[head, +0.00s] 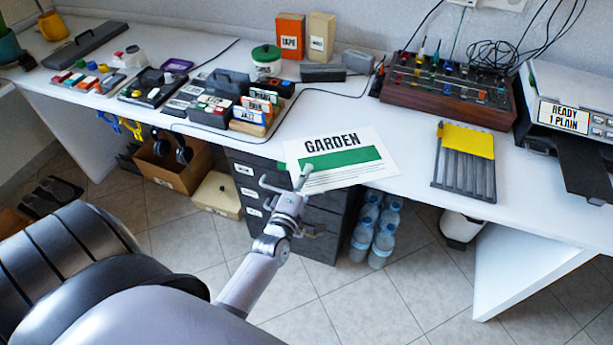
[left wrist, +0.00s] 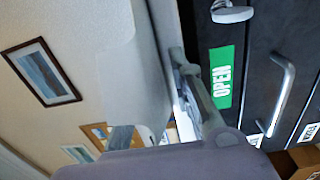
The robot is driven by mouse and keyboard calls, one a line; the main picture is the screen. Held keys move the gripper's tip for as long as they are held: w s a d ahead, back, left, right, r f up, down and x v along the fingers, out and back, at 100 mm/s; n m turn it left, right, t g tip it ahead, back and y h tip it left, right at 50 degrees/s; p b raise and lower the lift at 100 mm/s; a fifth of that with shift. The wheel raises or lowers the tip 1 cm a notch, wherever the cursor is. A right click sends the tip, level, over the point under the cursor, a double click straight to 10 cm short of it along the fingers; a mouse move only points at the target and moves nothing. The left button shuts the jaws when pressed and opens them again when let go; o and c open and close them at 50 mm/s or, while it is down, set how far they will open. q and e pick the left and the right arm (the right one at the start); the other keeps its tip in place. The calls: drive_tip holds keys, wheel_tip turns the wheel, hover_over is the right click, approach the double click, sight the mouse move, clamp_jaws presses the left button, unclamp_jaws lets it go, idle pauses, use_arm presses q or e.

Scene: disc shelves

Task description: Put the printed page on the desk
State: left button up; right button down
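The printed page (head: 349,149), white with the word GARDEN and a green band, is at the front of the white desk (head: 330,104). Its upper part overlaps the desktop in the head view, and its lower part extends past the front edge. I cannot tell how firmly it rests there. My left gripper (head: 285,176) is at the page's lower left corner, fingers spread apart. One fingertip shows in front of the page; contact is unclear. In the left wrist view a finger (left wrist: 205,100) shows, but no page print is readable. My right gripper is not in view.
Dark drawers (head: 262,195) and water bottles (head: 381,235) stand below the desk. A card tray (head: 255,118) is left of the page, a mixer box (head: 447,90) behind right, a grey-and-yellow slatted item (head: 464,165) right. Bare desktop lies behind the page.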

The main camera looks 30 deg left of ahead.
use_arm(q)
drive_tip(key=shift+r, duration=0.2)
drive_tip(key=v, duration=1.2)
drive_tip(key=shift+f, duration=0.1)
